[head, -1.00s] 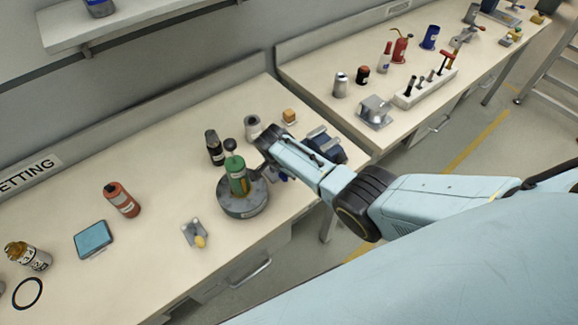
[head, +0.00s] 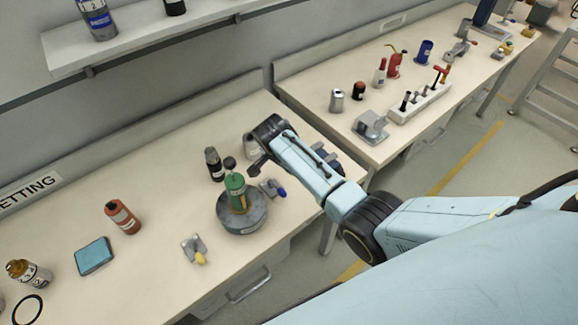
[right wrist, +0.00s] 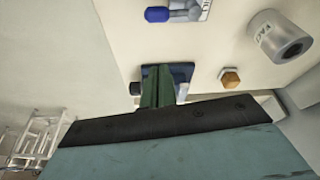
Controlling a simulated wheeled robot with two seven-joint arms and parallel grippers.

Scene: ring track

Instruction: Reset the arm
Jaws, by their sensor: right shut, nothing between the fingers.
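My right arm comes in from the right in the head view. Its gripper (head: 257,168) hangs above the bench, close to a round grey base (head: 243,222) with a green cylinder (head: 236,193) standing on it. The gripper is apart from both and holds nothing. In the right wrist view, the shut fingers (right wrist: 158,90) show dark green in front of a blue object (right wrist: 181,73) on the bench. My left gripper is in no view.
A dark bottle (head: 214,164), a white cylinder (head: 249,143) and a blue-handled clamp (head: 272,188) stand near the gripper. An orange bottle (head: 122,217), a blue box (head: 94,256) and a yellow-tipped clamp (head: 194,249) are further left. A hexagonal block (right wrist: 230,78) shows in the wrist view.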

